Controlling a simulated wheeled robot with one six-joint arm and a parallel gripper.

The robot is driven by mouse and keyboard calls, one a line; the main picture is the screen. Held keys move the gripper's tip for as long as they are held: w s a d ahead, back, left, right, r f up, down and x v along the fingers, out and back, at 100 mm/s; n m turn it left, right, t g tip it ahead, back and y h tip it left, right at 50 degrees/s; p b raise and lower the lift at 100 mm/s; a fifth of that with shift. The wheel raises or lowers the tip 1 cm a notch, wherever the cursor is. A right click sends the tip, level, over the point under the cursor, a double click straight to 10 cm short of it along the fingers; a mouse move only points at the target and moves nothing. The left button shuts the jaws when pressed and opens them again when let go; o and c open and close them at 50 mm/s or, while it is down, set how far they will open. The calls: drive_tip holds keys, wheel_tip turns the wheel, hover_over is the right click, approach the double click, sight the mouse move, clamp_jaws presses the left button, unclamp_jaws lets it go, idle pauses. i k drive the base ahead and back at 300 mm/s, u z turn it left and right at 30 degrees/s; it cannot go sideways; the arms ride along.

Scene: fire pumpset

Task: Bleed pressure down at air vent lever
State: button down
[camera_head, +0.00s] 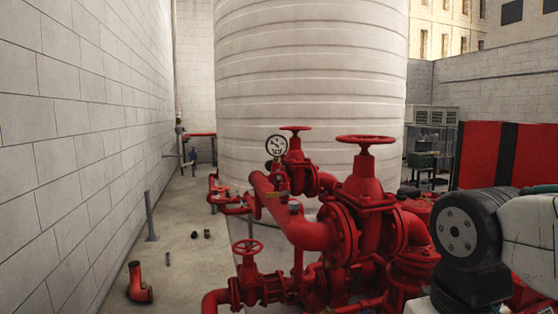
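A red fire pumpset (325,235) with thick pipes and flanged valves fills the lower middle of the head view. A round white pressure gauge (276,145) stands on top of the pipework; its reading is too small to tell. Small fittings (281,185) sit on the pipe just below the gauge. I cannot make out for certain which of them is the air vent lever, or how it is set. My gripper is not in view; only black and white links of my arm show at the lower right, beside the pumpset.
Red handwheels top the valves: a large one (366,140), a smaller one behind (295,128) and one low in front (247,247). A big white tank (310,80) stands behind. A block wall (75,130) bounds the left. Concrete floor (195,270) is mostly clear, with a red pipe elbow (139,285).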

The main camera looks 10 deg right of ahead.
sight(270, 194)
drive_tip(key=z, duration=0.05)
drive_tip(key=k, duration=0.5)
drive_tip(key=z, duration=1.5)
drive_tip(key=i, duration=1)
drive_tip(key=u, duration=2)
drive_tip(key=i, duration=0.5)
drive_tip(key=u, duration=0.05)
